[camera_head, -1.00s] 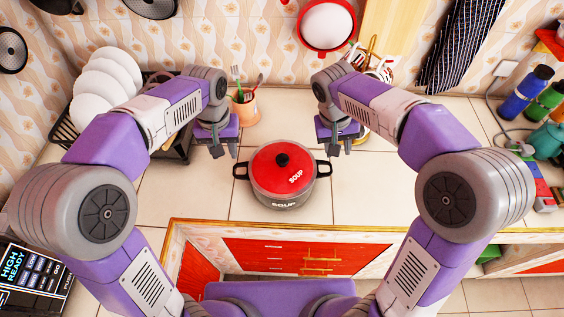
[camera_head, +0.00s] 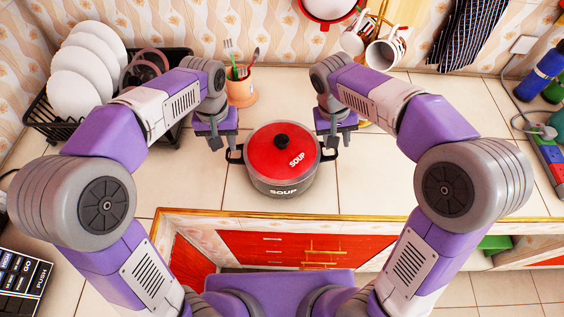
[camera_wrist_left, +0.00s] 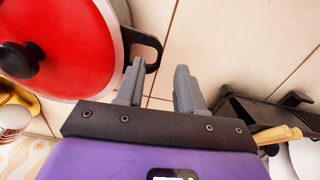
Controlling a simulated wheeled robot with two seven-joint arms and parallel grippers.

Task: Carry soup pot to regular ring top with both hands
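The soup pot (camera_head: 285,186) stands upright on the tiled counter, with a red lid (camera_head: 265,145), black knob and two black side handles. My left gripper (camera_head: 223,141) is open beside its left handle (camera_head: 235,155). In the left wrist view, the open left fingers (camera_wrist_left: 162,85) have a clear gap. One fingertip overlaps the handle (camera_wrist_left: 152,47); contact cannot be told. My right gripper (camera_head: 337,141) is near the right handle (camera_head: 330,154); its fingers look apart, with nothing seen between them. No ring top is identifiable in view.
A dish rack with white plates (camera_head: 75,93) stands at the back left. A utensil cup (camera_head: 241,92) is behind the pot, and mugs (camera_head: 385,52) hang at the back. Bottles (camera_head: 540,75) stand at the right. Counter (camera_head: 390,180) right of the pot is clear.

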